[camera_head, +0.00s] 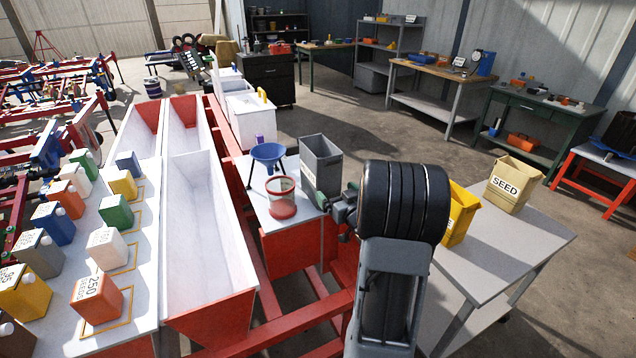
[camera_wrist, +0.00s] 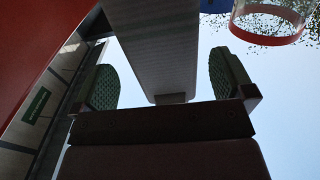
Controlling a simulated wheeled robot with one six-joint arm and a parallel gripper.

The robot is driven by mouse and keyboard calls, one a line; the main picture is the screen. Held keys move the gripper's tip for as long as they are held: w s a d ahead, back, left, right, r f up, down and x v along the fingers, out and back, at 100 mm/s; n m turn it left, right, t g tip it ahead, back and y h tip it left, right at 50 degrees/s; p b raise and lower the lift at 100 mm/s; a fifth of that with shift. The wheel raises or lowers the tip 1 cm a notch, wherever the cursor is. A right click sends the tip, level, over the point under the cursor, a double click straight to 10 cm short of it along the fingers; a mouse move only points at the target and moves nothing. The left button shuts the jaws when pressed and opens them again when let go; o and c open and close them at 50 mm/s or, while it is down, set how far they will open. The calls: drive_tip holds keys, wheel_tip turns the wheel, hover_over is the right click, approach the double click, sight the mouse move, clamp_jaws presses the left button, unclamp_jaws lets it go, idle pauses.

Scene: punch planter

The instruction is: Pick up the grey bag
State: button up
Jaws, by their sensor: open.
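The grey bag (camera_head: 320,168) is a tall, open-topped, box-like bag. It stands upright on the small light table (camera_head: 262,205) in the middle of the head view. My gripper (camera_head: 340,205) is at its lower right side, partly hidden by my own arm. In the wrist view the jaws are open, with a green ridged pad on each side. A grey tapering shape, which looks like the grey bag (camera_wrist: 158,45), lies between the two pads in that view. Gaps show on both sides, and I cannot tell how deep it sits between them.
A clear jar with red contents (camera_head: 282,197) and a blue funnel on a stand (camera_head: 268,153) are close left of the bag. A yellow bag (camera_head: 461,214) and a tan SEED bag (camera_head: 512,184) stand on the right table. White planter troughs (camera_head: 200,220) lie left.

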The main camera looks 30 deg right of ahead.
sight(326, 161)
wheel_tip(326, 161, down, 4)
drive_tip(key=shift+r, duration=0.15)
drive_tip(key=shift+w+r, duration=0.1)
drive_tip(key=shift+w, duration=0.25)
drive_tip(key=shift+w+d, duration=0.25)
drive_tip(key=shift+w, duration=1.45)
drive_tip(key=shift+w+d, duration=0.2)
drive_tip(key=shift+w, duration=1.45)
drive_tip(key=c, duration=1.2)
drive_tip(key=shift+r, duration=0.1)
drive_tip(key=shift+c, duration=1.3)
drive_tip(key=shift+r+p, duration=0.55)
drive_tip(key=shift+r, duration=4.5)
